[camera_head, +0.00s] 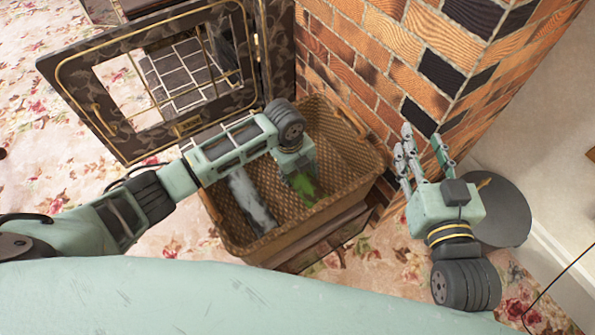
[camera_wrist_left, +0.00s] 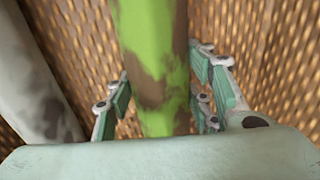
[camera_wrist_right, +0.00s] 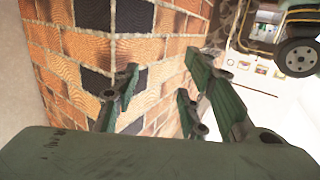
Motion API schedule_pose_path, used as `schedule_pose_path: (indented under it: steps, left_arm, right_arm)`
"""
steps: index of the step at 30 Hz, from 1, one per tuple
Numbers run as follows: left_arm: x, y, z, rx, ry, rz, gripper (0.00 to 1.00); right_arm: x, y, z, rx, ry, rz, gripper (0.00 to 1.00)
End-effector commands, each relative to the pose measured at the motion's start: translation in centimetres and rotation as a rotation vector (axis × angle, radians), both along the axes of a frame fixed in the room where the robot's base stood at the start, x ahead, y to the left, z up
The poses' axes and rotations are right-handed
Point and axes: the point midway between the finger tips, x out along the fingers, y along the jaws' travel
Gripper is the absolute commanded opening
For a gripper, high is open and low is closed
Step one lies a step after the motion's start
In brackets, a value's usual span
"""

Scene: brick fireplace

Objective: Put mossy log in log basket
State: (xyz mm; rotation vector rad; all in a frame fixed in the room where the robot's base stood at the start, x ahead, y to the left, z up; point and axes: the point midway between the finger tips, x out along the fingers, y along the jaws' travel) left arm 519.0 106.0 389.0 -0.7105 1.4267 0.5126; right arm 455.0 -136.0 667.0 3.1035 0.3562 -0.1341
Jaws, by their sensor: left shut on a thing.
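The mossy log (camera_head: 304,186), bright green with brown patches, is inside the wicker log basket (camera_head: 345,148) in the head view. My left gripper (camera_head: 302,178) reaches down into the basket and is shut on the log. In the left wrist view the log (camera_wrist_left: 152,55) runs between the fingers of my left gripper (camera_wrist_left: 160,105), with the basket's weave (camera_wrist_left: 245,40) behind it. The log's lower end is hidden, so I cannot tell whether it touches the basket floor. My right gripper (camera_head: 424,160) is open and empty, right of the basket; it also shows in the right wrist view (camera_wrist_right: 160,95).
A grey-white log (camera_head: 250,200) lies in the basket left of the mossy log. A fireplace screen door (camera_head: 120,50) stands open behind my left arm. The brick column (camera_head: 400,60) rises close behind the basket and near my right gripper. A dark round object (camera_head: 505,215) is at right.

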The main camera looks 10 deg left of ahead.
Motion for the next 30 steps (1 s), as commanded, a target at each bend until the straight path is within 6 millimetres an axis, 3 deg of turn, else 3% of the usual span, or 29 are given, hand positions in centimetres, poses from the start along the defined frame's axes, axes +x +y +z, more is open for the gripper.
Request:
schedule_pose_path:
  steps: [6,7,13,25,30]
  left_arm:
    - [0.1,-0.1,-0.1,-0.002,-0.002,0.000,0.00]
    - [0.0,0.0,-0.2,0.000,0.000,0.000,0.49]
    - [0.0,0.0,-0.2,0.000,0.000,0.000,0.67]
    - [0.0,0.0,0.2,-0.001,-0.001,0.000,0.67]
    - [0.0,0.1,1.7,-0.002,-0.002,-0.001,0.67]
  right_arm:
    - [0.0,0.0,0.0,0.000,-0.001,0.000,0.40]
    - [0.0,0.0,0.1,0.001,-0.003,0.000,0.40]
    - [0.0,0.0,0.1,0.001,-0.003,0.000,0.40]
    - [0.0,0.0,0.1,0.000,0.002,0.000,0.40]
    - [-0.7,-0.5,-2.4,-0.033,0.129,-0.008,0.40]
